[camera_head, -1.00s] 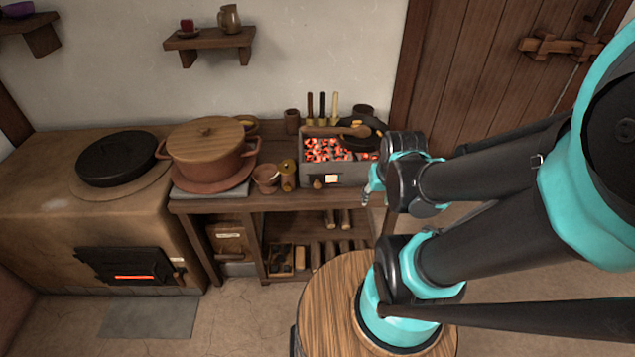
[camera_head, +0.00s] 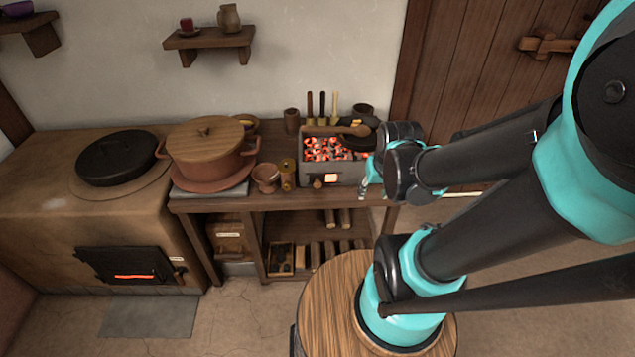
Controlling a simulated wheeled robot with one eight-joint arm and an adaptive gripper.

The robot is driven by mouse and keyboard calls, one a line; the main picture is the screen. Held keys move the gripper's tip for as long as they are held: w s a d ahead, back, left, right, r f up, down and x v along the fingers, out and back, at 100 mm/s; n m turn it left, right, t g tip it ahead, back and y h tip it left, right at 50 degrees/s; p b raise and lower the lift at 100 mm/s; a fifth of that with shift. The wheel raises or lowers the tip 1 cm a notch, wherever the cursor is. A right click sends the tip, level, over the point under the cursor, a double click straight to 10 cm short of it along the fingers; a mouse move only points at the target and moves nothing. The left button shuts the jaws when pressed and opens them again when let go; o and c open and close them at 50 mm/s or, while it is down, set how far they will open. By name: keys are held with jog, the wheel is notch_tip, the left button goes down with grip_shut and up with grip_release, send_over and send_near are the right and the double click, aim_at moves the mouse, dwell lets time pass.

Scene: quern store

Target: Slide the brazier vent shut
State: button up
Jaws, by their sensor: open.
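The brazier (camera_head: 347,174) is a grey box of glowing coals at the right end of the wooden bench. The glow shows that the vent is at least partly open. My gripper (camera_head: 364,192) is open and empty at the brazier's front right corner, to the right of the glowing opening and apart from the knob. My wrist hides the brazier's right end, and I cannot tell whether the gripper touches the brazier.
A small pot (camera_head: 266,178) and a brown jar (camera_head: 288,174) stand close left of the brazier. A lidded clay pot (camera_head: 207,150) is further left. A wooden spoon (camera_head: 345,130) and dark pan lie behind the coals.

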jog(key=w+a+r+g, duration=0.1)
jog(key=w+a+r, duration=0.15)
jog(key=w, duration=0.25)
jog(key=w+a+r+g, duration=0.1)
jog(key=w+a, duration=0.2)
jog(key=w, duration=0.2)
jog(key=g, duration=0.2)
send_near(318, 182)
notch_tip(318, 182, down, 10)
jog(key=shift+a+r, duration=0.15)
jog(key=shift+r, duration=0.05)
jog(key=shift+c, duration=0.3)
grip_shut()
